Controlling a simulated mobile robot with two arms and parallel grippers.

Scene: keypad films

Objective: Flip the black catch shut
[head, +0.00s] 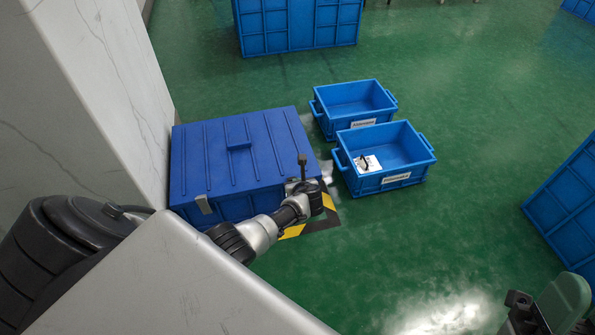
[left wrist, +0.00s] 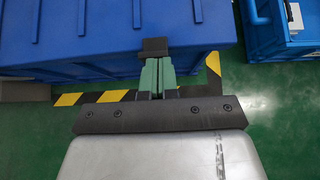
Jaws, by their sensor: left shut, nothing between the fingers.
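The closed blue lidded box (head: 215,155) stands on the floor beside the white wall. The black catch (head: 302,160) is at the right end of its front edge and appears to stick up above the lid. In the left wrist view the black catch (left wrist: 154,46) lies at the box edge, right at my green fingertips. My left gripper (head: 299,184) is shut and empty; its fingers (left wrist: 157,68) are together just in front of the catch. I cannot tell whether they touch it. My right gripper (head: 548,308) shows only partly at the lower right.
Two open blue crates (head: 405,180) (head: 330,128) stand to the right, the nearer holding a white item (head: 368,163). Yellow-black floor tape (head: 293,231) runs before the box. Green floor is free further right.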

